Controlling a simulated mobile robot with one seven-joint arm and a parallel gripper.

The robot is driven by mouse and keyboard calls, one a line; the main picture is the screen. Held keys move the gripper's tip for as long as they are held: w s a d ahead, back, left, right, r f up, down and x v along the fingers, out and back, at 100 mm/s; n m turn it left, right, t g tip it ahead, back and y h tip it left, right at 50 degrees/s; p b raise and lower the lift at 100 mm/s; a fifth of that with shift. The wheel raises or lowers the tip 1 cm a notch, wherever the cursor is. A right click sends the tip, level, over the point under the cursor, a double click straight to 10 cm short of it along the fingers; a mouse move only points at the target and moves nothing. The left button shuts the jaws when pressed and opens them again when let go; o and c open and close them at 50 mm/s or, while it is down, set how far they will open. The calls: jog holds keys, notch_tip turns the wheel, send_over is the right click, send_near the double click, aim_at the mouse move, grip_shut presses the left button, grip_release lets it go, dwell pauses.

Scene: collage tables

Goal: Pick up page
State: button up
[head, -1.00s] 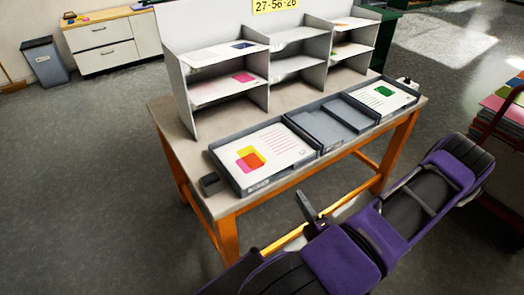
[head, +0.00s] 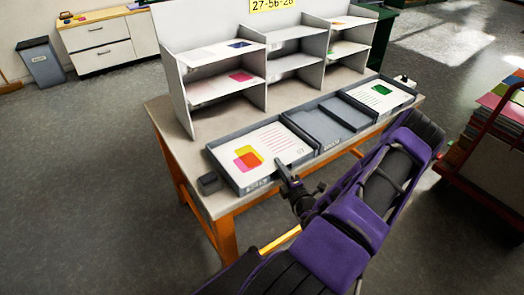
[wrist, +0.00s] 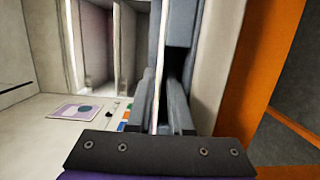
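A white page (head: 286,143) with overlapping yellow, pink and orange squares lies flat in the left grey tray (head: 240,184) at the table's front edge. My gripper (head: 300,178) is at the front edge of that tray, with one finger overlapping its rim in the head view. In the wrist view its two grey fingers stand apart, and a thin pale strip (wrist: 161,55) runs between them. I cannot tell whether that strip is the page's edge, or whether the fingers touch it.
The empty grey trays (head: 318,124) are in the middle of the row. Another page with a green square (head: 381,91) lies in the right tray. White shelves (head: 215,84) stand behind. A red cart (head: 480,165) with stacked papers is at right.

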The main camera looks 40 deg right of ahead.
jog(key=shift+x, duration=0.95)
grip_shut()
